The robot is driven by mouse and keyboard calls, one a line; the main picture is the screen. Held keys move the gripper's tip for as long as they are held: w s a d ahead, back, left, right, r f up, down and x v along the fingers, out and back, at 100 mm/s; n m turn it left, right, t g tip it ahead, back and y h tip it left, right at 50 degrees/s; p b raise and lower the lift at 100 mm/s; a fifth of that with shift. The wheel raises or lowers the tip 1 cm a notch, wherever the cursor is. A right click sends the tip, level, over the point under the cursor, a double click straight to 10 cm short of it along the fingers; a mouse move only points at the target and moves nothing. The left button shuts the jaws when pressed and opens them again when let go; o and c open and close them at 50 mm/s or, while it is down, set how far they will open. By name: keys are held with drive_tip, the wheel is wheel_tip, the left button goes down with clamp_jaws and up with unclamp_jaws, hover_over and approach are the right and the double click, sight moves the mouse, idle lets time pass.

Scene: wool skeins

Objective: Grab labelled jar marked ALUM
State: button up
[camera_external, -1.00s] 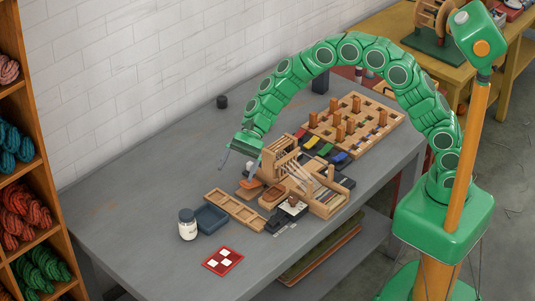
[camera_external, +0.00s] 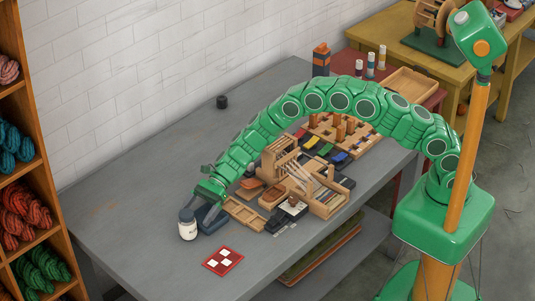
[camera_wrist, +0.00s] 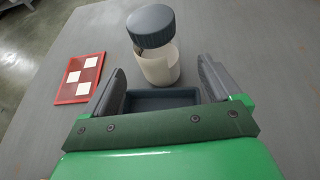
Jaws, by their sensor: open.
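The jar (camera_external: 188,230) has a dark lid and a pale body and stands upright on the grey table, left of the blue tray. Its label lettering is too small to read. In the wrist view the jar (camera_wrist: 158,66) stands just ahead of my gripper, roughly centred between the fingers. My gripper (camera_external: 203,195) is open, with nothing held, above the blue tray and close to the jar. In the wrist view its two dark fingers (camera_wrist: 162,72) are spread apart. I cannot tell whether the jar is between the fingertips or just beyond them.
The blue tray (camera_wrist: 150,101) lies under my gripper. A red card with white squares (camera_external: 223,262) lies in front of the jar. A wooden divided tray (camera_external: 244,213) and a small loom (camera_external: 290,160) stand to the right. The table's left part is clear.

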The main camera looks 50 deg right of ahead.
sight(182, 235)
drive_tip(key=shift+x, duration=3.85)
drive_tip(key=c, duration=1.2)
